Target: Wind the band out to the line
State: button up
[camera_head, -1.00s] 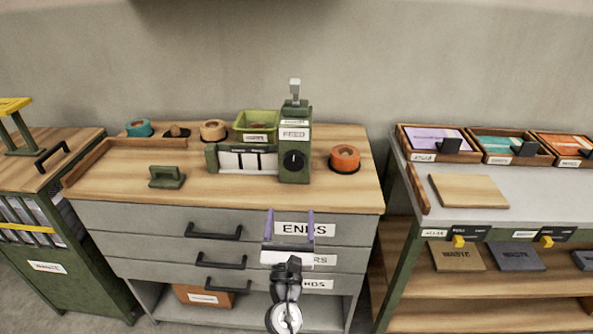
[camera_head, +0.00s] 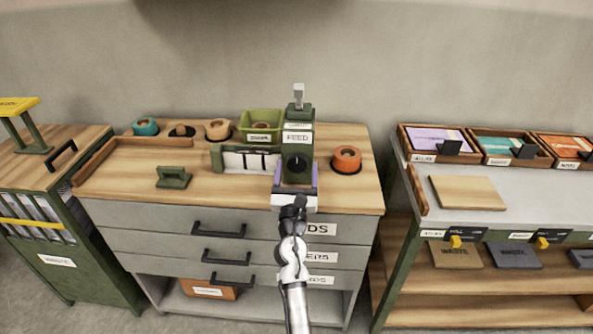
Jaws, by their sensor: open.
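The green FEED machine (camera_head: 298,128) stands on the wooden bench top with a black round knob (camera_head: 296,163) on its front. A white strip with dark lines, the band (camera_head: 245,160), lies in the green holder (camera_head: 217,158) to the left of the machine. I cannot tell which dark line is the line of the task. My gripper (camera_head: 296,178) is open, its purple fingers on either side of the machine's lower front, around or just before the knob. Whether the fingers touch the knob cannot be told.
An orange roll (camera_head: 346,158) sits close right of the machine. A green bin (camera_head: 262,124) stands behind the band holder, with a tan roll (camera_head: 217,129) beside it. The bench top (camera_head: 230,193) before the holder is clear.

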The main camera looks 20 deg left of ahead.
jog(key=c, duration=1)
jog(key=shift+o, duration=0.2)
